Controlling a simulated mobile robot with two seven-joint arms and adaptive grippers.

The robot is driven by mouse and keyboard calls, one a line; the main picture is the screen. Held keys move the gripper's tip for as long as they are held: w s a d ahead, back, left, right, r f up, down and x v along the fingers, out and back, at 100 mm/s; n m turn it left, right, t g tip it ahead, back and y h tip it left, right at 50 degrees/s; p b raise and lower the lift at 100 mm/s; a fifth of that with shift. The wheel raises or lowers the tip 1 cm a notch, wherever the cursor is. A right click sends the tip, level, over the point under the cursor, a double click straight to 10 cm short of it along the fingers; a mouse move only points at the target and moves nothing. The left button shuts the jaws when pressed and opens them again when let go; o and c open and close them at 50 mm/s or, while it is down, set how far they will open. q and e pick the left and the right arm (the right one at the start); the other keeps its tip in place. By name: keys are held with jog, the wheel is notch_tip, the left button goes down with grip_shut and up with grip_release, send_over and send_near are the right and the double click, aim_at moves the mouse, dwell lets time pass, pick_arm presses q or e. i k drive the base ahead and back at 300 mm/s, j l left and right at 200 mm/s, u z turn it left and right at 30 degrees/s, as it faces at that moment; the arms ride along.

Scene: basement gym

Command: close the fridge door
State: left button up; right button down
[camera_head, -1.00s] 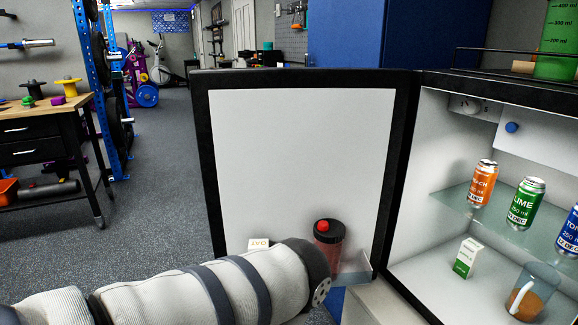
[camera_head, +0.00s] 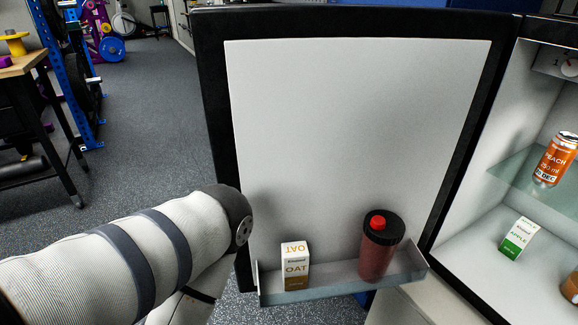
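The fridge door (camera_head: 350,130) stands wide open, its white inner face toward me and its black frame around it. Its hinge side is at the right, beside the fridge body (camera_head: 470,235). The door's low shelf (camera_head: 340,283) holds an oat carton (camera_head: 295,268) and a dark red bottle (camera_head: 377,250) with a black lid and red cap. My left arm reaches in from the left, its elbow beside the door's lower left edge; its lower part goes down out of view. Neither gripper shows.
Inside the fridge are a peach can (camera_head: 556,158) on a glass shelf (camera_head: 535,175) and an apple carton (camera_head: 518,238) below. A workbench (camera_head: 25,75) and a blue rack (camera_head: 68,90) stand at the left. The grey floor (camera_head: 150,130) left of the door is open.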

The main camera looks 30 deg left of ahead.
aim_at(324, 117)
jog(key=i+j+z, duration=0.1)
jog(key=j, duration=0.3)
jog(key=i+j+z, duration=0.15)
jog(key=j, duration=0.3)
jog(key=i+j+z, duration=0.1)
jog(key=j, duration=0.35)
jog(key=i, duration=0.05)
